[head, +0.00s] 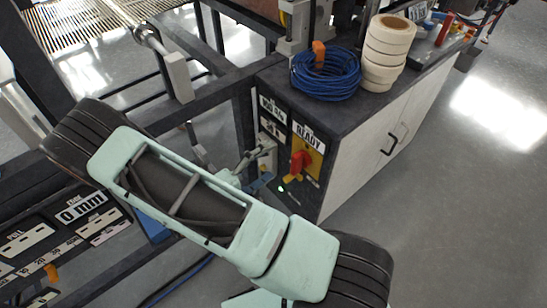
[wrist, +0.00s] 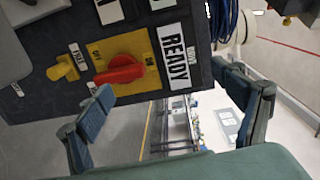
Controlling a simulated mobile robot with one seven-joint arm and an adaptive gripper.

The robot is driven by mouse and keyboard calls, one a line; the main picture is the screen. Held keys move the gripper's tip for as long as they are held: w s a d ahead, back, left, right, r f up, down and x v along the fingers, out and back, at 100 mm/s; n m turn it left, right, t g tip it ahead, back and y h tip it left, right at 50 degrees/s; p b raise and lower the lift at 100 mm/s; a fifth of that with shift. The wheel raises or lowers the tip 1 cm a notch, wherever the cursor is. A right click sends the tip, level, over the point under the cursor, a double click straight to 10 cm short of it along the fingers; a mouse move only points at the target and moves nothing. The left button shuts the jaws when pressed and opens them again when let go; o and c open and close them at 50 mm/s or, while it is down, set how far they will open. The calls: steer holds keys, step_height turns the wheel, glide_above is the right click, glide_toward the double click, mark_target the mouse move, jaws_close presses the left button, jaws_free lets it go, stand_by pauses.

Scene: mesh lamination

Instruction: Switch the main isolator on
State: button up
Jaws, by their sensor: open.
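The main isolator is a red rotary handle (wrist: 120,70) on a yellow plate (wrist: 112,47), on the dark end panel of a cabinet. In the head view the red handle (head: 299,161) sits below the READY label. In the wrist view the handle lies nearly level across the plate; small lettering on the plate is hard to read. My gripper (wrist: 163,82) is open and empty, its two blue-grey fingers apart. The left finger is just below the handle and the right finger is beyond the panel's edge. In the head view my gripper (head: 262,170) is just left of the isolator.
A yellow knob (wrist: 63,69) sticks out beside the isolator. A blue cable coil (head: 325,75) and a stack of tape rolls (head: 387,50) stand on the cabinet top (head: 345,110). Dark frame bars stand to the left. The floor (head: 450,210) at right is clear.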

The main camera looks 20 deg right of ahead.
steer(key=shift+v, duration=1.8)
steer(key=shift+f, duration=0.1)
